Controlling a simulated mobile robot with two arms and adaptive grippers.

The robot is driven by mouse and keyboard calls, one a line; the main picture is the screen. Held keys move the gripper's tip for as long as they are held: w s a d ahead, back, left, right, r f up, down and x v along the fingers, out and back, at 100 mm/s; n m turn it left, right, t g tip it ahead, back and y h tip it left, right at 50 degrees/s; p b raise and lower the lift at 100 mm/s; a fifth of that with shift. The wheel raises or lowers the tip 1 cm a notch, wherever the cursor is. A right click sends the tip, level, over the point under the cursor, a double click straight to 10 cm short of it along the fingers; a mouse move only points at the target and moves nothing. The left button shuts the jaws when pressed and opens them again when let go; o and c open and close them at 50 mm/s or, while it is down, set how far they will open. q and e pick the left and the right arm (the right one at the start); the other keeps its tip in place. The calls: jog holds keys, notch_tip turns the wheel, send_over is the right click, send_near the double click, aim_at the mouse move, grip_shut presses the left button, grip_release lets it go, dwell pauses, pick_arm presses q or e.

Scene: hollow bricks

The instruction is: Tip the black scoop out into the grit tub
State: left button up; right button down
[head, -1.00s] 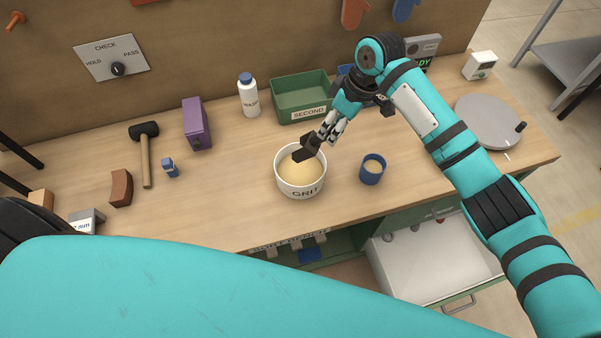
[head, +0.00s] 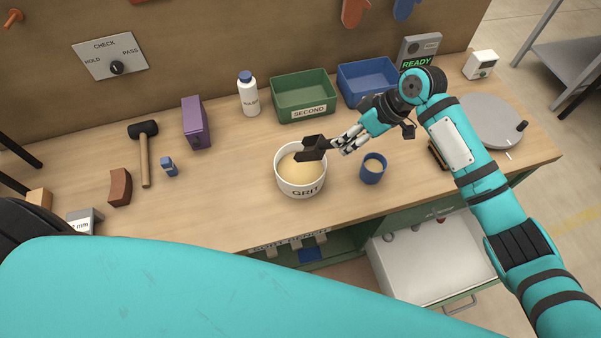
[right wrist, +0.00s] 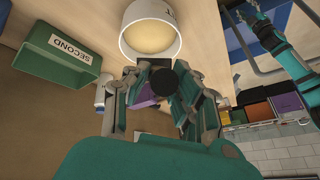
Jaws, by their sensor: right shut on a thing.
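The black scoop (head: 312,148) is held over the upper right rim of the white grit tub (head: 302,190). The tub stands upright, marked GRIT, with pale tan grit inside. My right gripper (head: 336,146) is shut on the scoop's handle, just right of the tub. The scoop's bowl looks tilted; whether any grit is in it I cannot tell. In the right wrist view the fingers (right wrist: 163,88) close around a dark round part of the scoop, with the tub (right wrist: 128,42) beyond.
A blue cup (head: 373,176) with pale contents stands close right of the tub. Behind are a green SECOND bin (head: 290,108), a blue bin (head: 355,92) and a white bottle (head: 249,98).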

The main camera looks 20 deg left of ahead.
dwell(0.3)
jog(key=d+f+y+b, duration=0.1)
jog(key=b, duration=0.1)
jog(key=d+f+y+b, duration=0.1)
jog(key=f+y+b, duration=0.1)
jog(key=shift+s+d+f, duration=0.1)
jog(key=shift+d, duration=0.25)
jog(key=f+y+b, duration=0.1)
jog(key=b, duration=0.1)
jog(key=d+f+y+b, duration=0.1)
jog(key=b, duration=0.2)
jog(key=f+b, duration=0.1)
jog(key=b, duration=0.1)
jog(key=shift+d+f+y, duration=0.4)
